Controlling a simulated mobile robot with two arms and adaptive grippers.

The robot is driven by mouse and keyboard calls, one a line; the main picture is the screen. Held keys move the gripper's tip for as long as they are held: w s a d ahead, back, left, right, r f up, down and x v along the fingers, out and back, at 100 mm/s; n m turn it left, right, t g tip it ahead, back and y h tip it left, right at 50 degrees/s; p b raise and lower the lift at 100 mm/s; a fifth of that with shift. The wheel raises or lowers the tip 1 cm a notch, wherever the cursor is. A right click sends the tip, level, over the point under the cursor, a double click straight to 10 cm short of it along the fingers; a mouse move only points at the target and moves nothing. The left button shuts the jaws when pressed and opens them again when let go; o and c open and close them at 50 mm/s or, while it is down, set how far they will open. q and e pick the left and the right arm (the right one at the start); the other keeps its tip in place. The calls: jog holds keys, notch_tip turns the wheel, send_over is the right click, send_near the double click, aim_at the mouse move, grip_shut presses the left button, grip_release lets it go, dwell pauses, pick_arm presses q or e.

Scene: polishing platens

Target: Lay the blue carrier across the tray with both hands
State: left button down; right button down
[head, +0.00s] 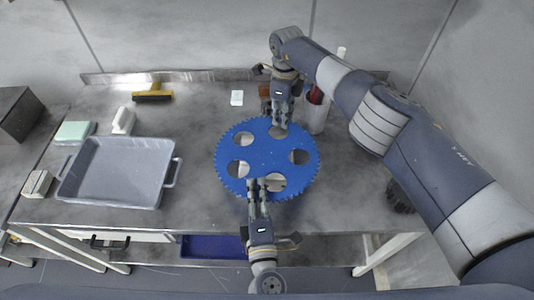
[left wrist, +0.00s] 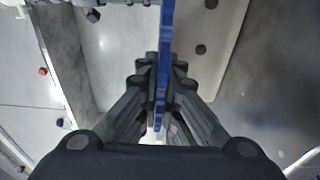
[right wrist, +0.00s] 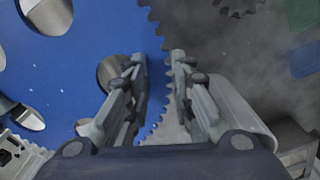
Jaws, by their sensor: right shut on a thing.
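The blue carrier (head: 265,150) is a large toothed disc with several round holes, right of the grey tray (head: 165,193). The tray has handles and looks empty. My left gripper (head: 259,184) is at the carrier's near rim. The left wrist view shows the carrier edge-on (left wrist: 166,40) as a thin strip between its closed fingers. My right gripper (head: 279,124) is shut on the carrier's far rim; the right wrist view shows the toothed face (right wrist: 60,75) by its fingers. I cannot tell how high the carrier is above the bench.
A yellow-and-black brush (head: 153,95), a white bottle (head: 123,120) and a pale green block (head: 75,131) surround the tray's back. A small pale block (head: 38,183) is at its left. A clear container (head: 317,118) stands right of the carrier. A dark toothed part (head: 399,196) is farther right.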

jog(key=shift+r, duration=0.1)
